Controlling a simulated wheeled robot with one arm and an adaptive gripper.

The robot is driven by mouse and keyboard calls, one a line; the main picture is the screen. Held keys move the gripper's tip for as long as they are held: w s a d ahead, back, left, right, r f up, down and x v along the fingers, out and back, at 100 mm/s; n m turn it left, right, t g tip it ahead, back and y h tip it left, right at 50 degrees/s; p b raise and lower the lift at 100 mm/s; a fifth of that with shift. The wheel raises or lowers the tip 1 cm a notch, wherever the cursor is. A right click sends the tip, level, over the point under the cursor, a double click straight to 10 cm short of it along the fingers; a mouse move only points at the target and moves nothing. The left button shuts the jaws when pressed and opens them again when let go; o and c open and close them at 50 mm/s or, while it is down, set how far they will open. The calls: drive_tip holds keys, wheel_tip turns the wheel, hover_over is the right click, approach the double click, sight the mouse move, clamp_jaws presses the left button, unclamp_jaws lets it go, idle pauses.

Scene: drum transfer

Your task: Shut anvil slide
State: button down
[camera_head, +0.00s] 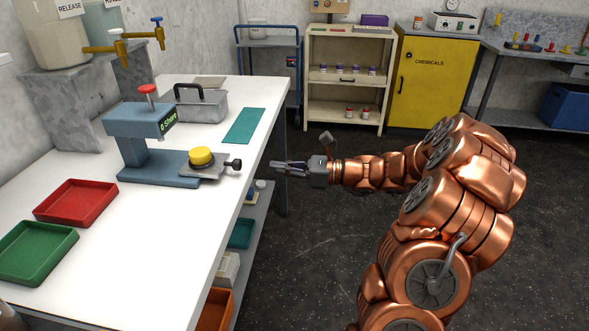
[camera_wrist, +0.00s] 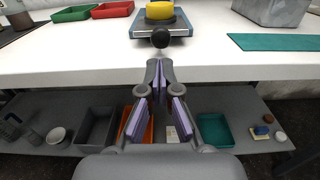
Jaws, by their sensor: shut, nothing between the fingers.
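A blue-grey press (camera_head: 145,145) stands on the white workbench, with a red knob on top and an "A Shore" label. Its anvil slide (camera_head: 207,171) sticks out from the base toward the bench's front edge, carrying a yellow round piece (camera_head: 201,156). A black ball knob (camera_head: 237,164) is at the slide's outer end; the knob (camera_wrist: 160,37) also shows in the wrist view. My gripper (camera_head: 276,166) is shut and empty, past the bench edge, to the right of the knob and apart from it in the head view. In the wrist view my fingertips (camera_wrist: 159,64) point toward the knob.
A red tray (camera_head: 76,202) and a green tray (camera_head: 37,250) lie at the left of the bench. A grey box with a handle (camera_head: 201,103) and a teal mat (camera_head: 245,126) are behind the press. A lower shelf (camera_wrist: 75,120) holds several bins.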

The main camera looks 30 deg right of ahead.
sight(241, 165)
drive_tip(key=x, duration=0.7)
drive_tip(key=shift+w+a, duration=0.1)
drive_tip(key=shift+a, duration=0.05)
